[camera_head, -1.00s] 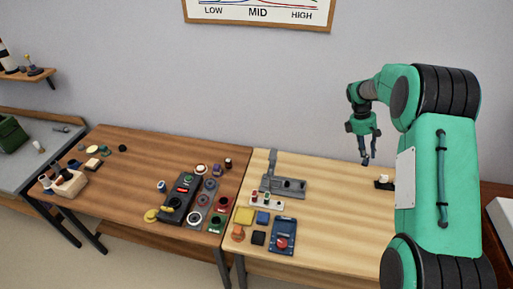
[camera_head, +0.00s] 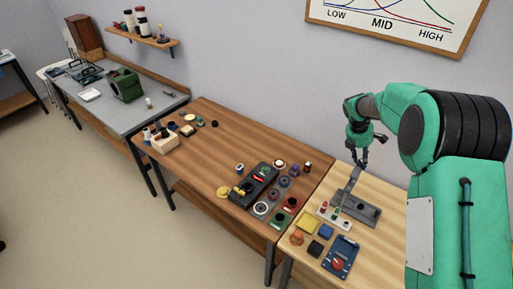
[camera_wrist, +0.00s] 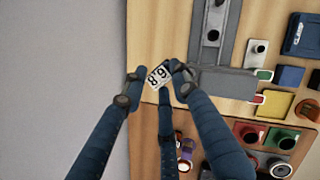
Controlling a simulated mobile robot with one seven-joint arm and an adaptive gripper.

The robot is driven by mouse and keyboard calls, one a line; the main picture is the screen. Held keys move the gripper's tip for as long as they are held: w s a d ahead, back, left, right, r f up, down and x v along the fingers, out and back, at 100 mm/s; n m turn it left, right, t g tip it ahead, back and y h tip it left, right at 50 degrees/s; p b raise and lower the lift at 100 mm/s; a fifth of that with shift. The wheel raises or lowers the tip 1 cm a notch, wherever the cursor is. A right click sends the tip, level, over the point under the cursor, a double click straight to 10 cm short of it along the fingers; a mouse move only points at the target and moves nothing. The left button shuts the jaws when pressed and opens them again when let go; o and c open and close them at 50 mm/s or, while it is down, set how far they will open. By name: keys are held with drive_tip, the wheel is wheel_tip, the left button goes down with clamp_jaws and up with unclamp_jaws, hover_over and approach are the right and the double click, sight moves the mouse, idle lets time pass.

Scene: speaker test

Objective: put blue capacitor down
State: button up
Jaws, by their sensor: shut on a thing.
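My gripper (camera_head: 361,164) is in the air at the back of the light wooden table, near the upright part of the grey test fixture (camera_head: 362,208). In the wrist view its fingers (camera_wrist: 157,88) are closed around a small piece, which I take to be the blue capacitor (camera_wrist: 158,76). Only its white face with black marks shows; its blue colour and sides are hidden by the fingers. Below it lies bare light wood near the table's back edge. The grey fixture also shows to the right in the wrist view (camera_wrist: 222,82).
On the light table are a white strip with small coloured parts (camera_head: 333,215), a yellow block (camera_head: 306,226), a blue block (camera_head: 326,231) and a blue meter (camera_head: 341,257). The brown table (camera_head: 195,165) at left holds a black device (camera_head: 254,187) and several round parts; its middle is largely clear.

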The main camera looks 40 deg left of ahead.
drive_tip(key=s+a+n+y, duration=0.1)
drive_tip(key=s+a+n, duration=0.3)
drive_tip(key=a, duration=0.6)
drive_tip(key=s+a+n+t+y, duration=0.1)
drive_tip(key=s+a+n, duration=0.3)
drive_tip(key=a, duration=0.7)
drive_tip(key=s+a+n+y, duration=0.1)
drive_tip(key=s+a+n, duration=0.1)
drive_tip(key=s+a, duration=0.6)
drive_tip(key=s+a+r+n+g+y+p, duration=0.1)
drive_tip(key=s+a+n, duration=0.3)
drive_tip(key=s+a, duration=0.55)
drive_tip(key=s+a+r+n+y, duration=0.15)
drive_tip(key=s+a+n, duration=0.25)
drive_tip(key=s+a, duration=0.55)
drive_tip(key=w+x, duration=0.1)
drive_tip(key=x, duration=0.6)
drive_tip(key=shift+a, duration=0.45)
drive_tip(key=shift+w, duration=0.15)
drive_tip(key=shift+f, duration=0.1)
